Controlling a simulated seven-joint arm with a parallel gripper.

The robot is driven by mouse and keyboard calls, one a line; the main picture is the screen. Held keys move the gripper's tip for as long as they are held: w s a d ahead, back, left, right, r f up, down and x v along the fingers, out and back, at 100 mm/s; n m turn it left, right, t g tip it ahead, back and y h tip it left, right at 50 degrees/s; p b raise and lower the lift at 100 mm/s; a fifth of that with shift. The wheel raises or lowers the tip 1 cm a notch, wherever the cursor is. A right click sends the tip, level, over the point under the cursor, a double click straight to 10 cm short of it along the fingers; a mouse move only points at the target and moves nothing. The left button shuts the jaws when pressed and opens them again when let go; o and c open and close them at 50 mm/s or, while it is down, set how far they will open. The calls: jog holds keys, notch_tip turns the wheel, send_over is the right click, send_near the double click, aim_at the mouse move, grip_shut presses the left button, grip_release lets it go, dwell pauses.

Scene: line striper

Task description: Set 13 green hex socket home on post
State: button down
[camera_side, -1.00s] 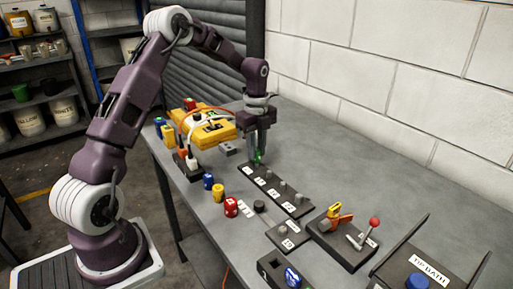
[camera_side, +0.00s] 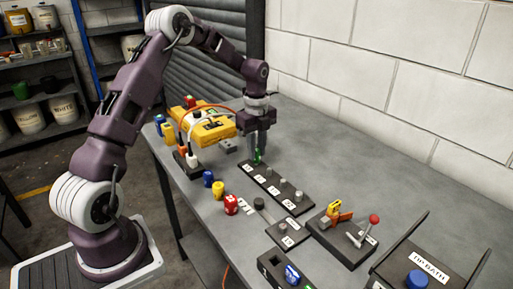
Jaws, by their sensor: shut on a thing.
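The green hex socket (camera_side: 257,156) is between the fingertips of my gripper (camera_side: 257,150), which is shut on it. The gripper points down over the far left end of a black post rack (camera_side: 266,177). The rack carries a row of short grey posts with white number labels. The socket is at the rack's end position; the post there is hidden by the socket and fingers. I cannot tell whether the socket is seated fully or sits slightly above the rack.
A yellow machine (camera_side: 205,130) with cables is just left of the gripper. A lever fixture (camera_side: 342,235) and tip bath (camera_side: 425,275) are front right.

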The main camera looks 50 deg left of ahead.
jog(key=shift+f, duration=0.45)
jog(key=c, duration=1.1)
grip_release()
jog(key=shift+c, duration=0.2)
jog(key=o, duration=0.3)
jog(key=shift+r, duration=0.1)
jog(key=shift+r, duration=3.4)
